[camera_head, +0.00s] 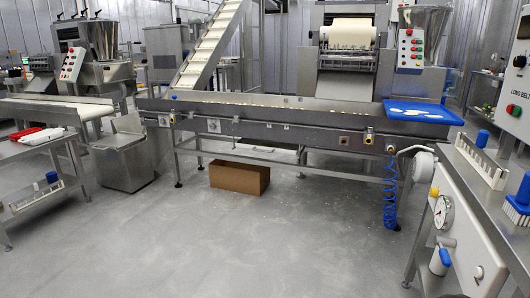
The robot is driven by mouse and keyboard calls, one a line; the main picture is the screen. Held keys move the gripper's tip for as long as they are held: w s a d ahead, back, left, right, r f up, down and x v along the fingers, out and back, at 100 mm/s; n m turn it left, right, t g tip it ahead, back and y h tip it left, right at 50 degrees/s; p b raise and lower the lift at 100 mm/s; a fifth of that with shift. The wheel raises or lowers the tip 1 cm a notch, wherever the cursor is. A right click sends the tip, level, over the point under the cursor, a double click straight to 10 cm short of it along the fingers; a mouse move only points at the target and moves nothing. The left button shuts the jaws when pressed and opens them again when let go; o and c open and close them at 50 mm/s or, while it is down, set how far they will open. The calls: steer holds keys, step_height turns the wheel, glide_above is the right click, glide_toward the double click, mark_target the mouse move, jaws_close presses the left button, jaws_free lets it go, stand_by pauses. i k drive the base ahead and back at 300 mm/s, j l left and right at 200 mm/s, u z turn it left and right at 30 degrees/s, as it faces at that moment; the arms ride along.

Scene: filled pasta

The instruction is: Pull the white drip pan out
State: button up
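A thin white strip (265,145), which looks like the edge of the white drip pan, shows low under the long steel conveyor (270,122) in the middle distance. It lies above and behind the brown cardboard box. Most of it is hidden by the conveyor frame, and I cannot tell how far it sticks out. My gripper is not in view.
The brown box (239,178) stands on the floor under the conveyor. A blue coiled hose (390,204) hangs at its right end. The grey floor (200,245) between is clear.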

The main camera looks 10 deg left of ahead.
mark_target(271, 143)
steer(key=i+j, duration=0.25)
steer(key=i, duration=0.25)
steer(key=i+j, duration=0.2)
steer(key=i, duration=0.3)
steer(key=i+j, duration=0.25)
steer(key=i, duration=0.3)
steer(key=i+j+u, duration=0.1)
steer(key=i+j, duration=0.15)
steer(key=i, duration=0.25)
steer(key=i+j, duration=0.2)
steer(key=i, duration=0.3)
steer(key=i+j, duration=0.2)
steer(key=i, duration=0.3)
